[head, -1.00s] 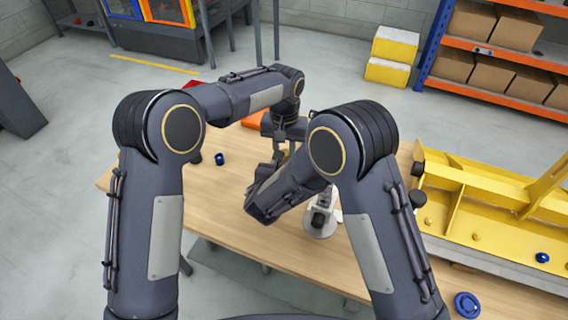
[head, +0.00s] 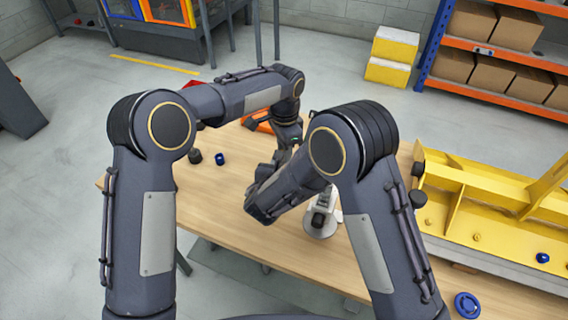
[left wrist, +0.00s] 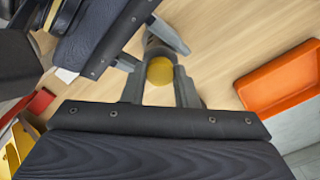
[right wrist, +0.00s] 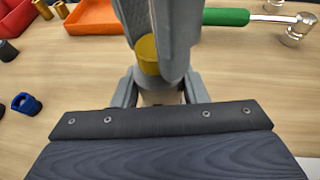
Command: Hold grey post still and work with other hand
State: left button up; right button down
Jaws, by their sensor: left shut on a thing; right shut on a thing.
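A gold round piece (left wrist: 160,71) sits between the fingers of my left gripper (left wrist: 158,92), which is shut on it. In the right wrist view the gold piece (right wrist: 147,55) shows partly behind the grey fingers of my left gripper (right wrist: 160,45), which come in from the top. My right gripper (right wrist: 160,95) is shut just below, on a pale upright piece that appears to be the grey post (right wrist: 160,98); most of it is hidden. In the head view both gripper tips are mostly hidden behind my right forearm.
An orange tray (right wrist: 92,15), gold cylinders (right wrist: 61,9), a green-handled tool (right wrist: 226,17) and a blue ring (right wrist: 27,104) lie around. A pale stand with a round base (head: 320,226) is close to my right arm. A yellow frame (head: 480,210) is at the right.

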pick_arm(q)
jog(key=m, duration=0.3)
jog(key=shift+r+m, duration=0.1)
jog(key=shift+m, duration=0.3)
jog(key=m, duration=0.5)
jog(key=o, duration=0.8)
